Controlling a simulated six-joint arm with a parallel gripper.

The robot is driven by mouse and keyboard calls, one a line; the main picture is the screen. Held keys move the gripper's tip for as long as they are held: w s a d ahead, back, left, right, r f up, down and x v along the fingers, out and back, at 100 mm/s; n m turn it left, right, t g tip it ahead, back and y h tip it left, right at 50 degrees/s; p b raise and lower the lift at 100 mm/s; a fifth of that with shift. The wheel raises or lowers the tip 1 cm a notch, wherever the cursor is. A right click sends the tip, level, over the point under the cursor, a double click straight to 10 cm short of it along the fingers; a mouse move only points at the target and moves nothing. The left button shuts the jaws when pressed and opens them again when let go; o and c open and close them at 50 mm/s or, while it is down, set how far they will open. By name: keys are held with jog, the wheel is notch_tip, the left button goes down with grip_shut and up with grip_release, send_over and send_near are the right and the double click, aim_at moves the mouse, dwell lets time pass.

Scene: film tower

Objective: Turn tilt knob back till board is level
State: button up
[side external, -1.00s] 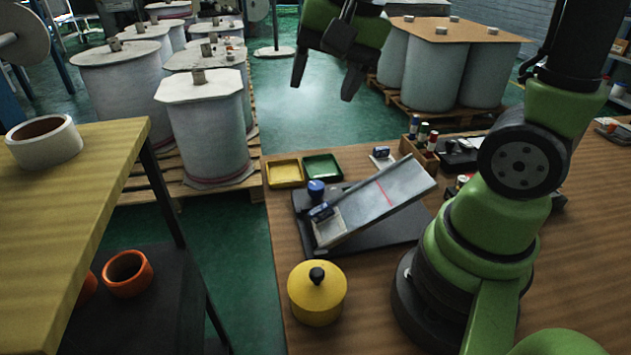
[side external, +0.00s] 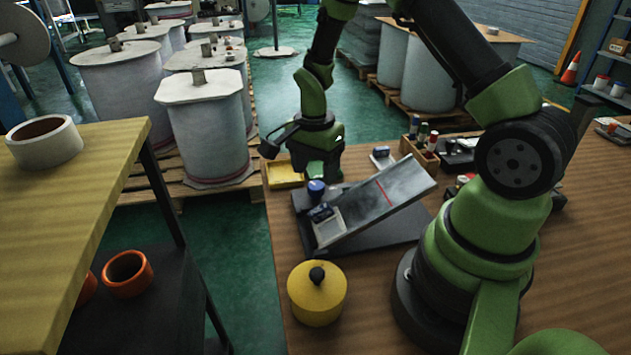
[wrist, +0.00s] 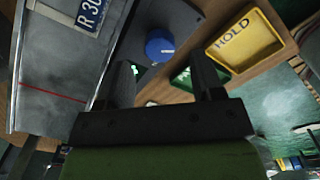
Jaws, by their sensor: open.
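The tilt board (side external: 372,203) is a grey plate with a red line across it, tilted with its right end raised above a dark base (side external: 385,238). It also shows at the left of the wrist view (wrist: 50,75). The blue tilt knob (side external: 316,189) stands beside the board's low left end. In the wrist view the knob (wrist: 160,46) has a pale mark and lies beyond the fingertips, roughly between them. My gripper (side external: 320,172) is open and empty, just above and behind the knob. Its fingers (wrist: 165,72) show apart in the wrist view.
A yellow tray (side external: 283,174) marked HOLD and a green tray (wrist: 182,80), partly hidden by my gripper, sit behind the board. A yellow lidded pot (side external: 316,300) stands in front. A small box of bottles (side external: 422,150) is at the back right. The wooden table's right side has free room.

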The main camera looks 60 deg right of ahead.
aim_at(315, 185)
jog(key=shift+f, duration=1.8)
jog(key=c, duration=0.9)
